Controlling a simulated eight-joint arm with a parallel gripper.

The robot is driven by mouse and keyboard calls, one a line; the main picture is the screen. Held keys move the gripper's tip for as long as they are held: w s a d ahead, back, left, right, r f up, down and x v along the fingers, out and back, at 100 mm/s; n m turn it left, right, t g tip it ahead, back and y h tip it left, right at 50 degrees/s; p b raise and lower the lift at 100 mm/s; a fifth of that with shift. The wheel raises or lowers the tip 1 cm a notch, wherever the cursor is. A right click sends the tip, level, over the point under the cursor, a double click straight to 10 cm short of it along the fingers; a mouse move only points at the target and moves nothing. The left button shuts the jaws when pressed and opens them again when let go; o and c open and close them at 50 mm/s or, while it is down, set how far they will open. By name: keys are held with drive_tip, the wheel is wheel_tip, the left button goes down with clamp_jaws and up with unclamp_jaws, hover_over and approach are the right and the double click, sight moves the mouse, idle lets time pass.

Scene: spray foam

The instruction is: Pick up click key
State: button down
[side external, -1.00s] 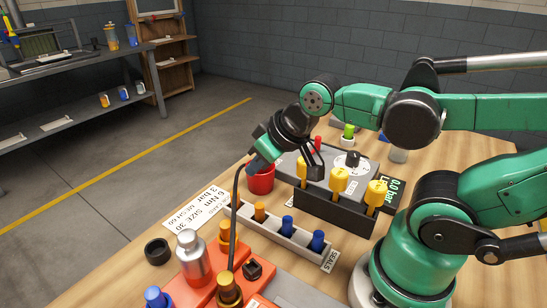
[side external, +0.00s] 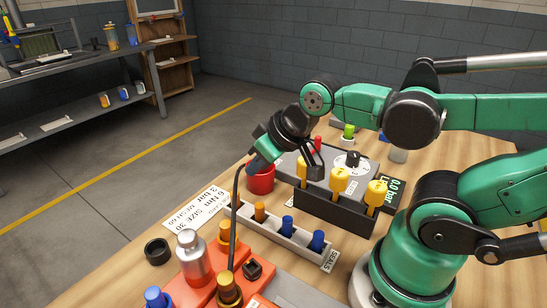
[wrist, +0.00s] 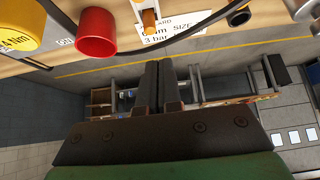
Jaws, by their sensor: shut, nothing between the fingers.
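Three yellow-handled click keys stand upright in a dark rack: a left one (side external: 302,170), a middle one (side external: 338,180) and a right one (side external: 376,194). I cannot tell which one is meant. A yellow key top marked Nm (wrist: 18,32) shows at the upper left of the wrist view. My gripper (wrist: 160,62) is shut and empty, with its dark fingers together and away from that key. In the side view my wrist hangs above and behind the left key; the fingertips are hard to make out there.
A red cup (side external: 261,180) stands left of the rack and also shows in the wrist view (wrist: 96,32). A seals tray (side external: 270,232) lies in front. A dark hose (side external: 235,210) arches up near the cup. A metal bottle (side external: 192,258) stands at the front left.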

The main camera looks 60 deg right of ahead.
drive_tip(key=shift+c, duration=1.4)
unclamp_jaws()
drive_tip(key=shift+r, duration=0.1)
